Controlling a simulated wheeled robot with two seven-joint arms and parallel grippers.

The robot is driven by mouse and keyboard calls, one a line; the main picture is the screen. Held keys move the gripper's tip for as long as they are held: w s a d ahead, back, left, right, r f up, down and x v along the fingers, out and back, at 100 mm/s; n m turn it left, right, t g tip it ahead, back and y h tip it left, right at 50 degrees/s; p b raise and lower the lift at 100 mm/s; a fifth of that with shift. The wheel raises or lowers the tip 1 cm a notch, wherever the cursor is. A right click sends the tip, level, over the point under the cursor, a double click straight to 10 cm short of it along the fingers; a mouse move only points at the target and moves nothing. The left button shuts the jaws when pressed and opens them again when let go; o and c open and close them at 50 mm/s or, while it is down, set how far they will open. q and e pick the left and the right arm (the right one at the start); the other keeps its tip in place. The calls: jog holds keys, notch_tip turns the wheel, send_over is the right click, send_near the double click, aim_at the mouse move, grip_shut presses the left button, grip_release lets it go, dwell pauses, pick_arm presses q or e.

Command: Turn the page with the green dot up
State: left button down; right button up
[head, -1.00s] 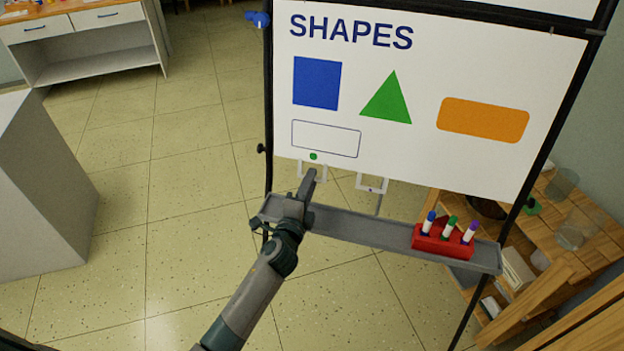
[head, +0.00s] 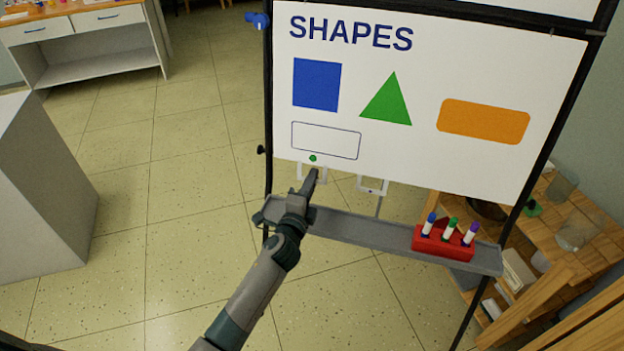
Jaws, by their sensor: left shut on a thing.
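The page (head: 430,165) headed SHAPES hangs on the flip-chart easel, showing a blue square, a green triangle, an orange bar and an empty outlined box. The green dot (head: 313,158) is at its lower left edge, above a small white frame-like tab (head: 324,173). My right gripper is not in view.
A grey tray (head: 365,234) runs below the page, holding a red marker holder (head: 443,241) with several markers. A wooden shelf (head: 560,230) with jars stands at the right. A pale block (head: 40,190) stands left; the floor between is clear.

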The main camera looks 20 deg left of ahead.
pick_arm(q)
jog(key=s+r+p, duration=0.3)
jog(key=s, duration=0.5)
jog(key=shift+s+p, duration=0.3)
jog(key=shift+p, duration=0.05)
dwell(0.4)
jog(key=shift+s+a+r, duration=0.1)
jog(key=s+r+p, duration=0.4)
jog(key=s, duration=0.4)
jog(key=shift+r, duration=0.3)
dwell(0.4)
dwell(0.4)
